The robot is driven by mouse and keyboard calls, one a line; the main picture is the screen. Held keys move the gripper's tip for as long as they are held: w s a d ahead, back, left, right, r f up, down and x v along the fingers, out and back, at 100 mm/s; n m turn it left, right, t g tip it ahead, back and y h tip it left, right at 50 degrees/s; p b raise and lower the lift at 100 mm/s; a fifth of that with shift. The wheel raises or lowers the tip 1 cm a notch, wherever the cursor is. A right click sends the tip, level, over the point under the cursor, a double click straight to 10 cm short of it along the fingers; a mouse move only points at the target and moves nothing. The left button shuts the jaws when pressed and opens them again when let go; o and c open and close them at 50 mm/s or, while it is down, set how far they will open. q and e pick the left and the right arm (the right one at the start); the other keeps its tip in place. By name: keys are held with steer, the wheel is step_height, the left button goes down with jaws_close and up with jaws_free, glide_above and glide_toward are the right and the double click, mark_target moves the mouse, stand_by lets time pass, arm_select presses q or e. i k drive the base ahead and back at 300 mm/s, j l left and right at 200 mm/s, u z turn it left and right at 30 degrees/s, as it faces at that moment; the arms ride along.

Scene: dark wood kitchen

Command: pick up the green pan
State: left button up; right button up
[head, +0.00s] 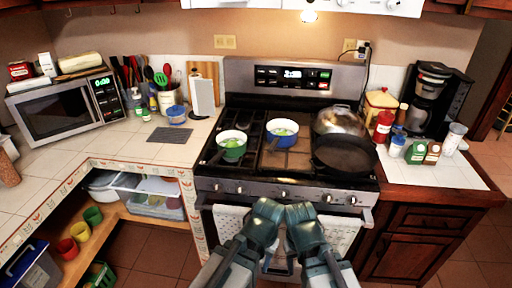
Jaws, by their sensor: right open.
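The green pan (231,151) sits on the front left part of the stove top, with something light green inside it and a dark handle pointing toward the lower left. My left gripper (267,207) and right gripper (299,210) are side by side in front of the oven door, nearer to me than the pan and to its lower right in the picture. Neither touches the pan. The right gripper is open with nothing seen in it. The left gripper's fingers are too unclear to tell open from shut.
A blue pan (283,141) stands on the stove right of the green pan. A large black skillet (344,157) and a lidded silver pan (340,121) are farther right. The left counter holds a microwave (62,110) and utensils. White towels (229,221) hang on the oven door.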

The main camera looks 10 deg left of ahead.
mark_target(231, 144)
steer(key=i+j+u, duration=0.1)
steer(key=u, duration=0.3)
steer(key=i+u, duration=0.35)
steer(key=u, duration=0.4)
steer(key=i, duration=0.05)
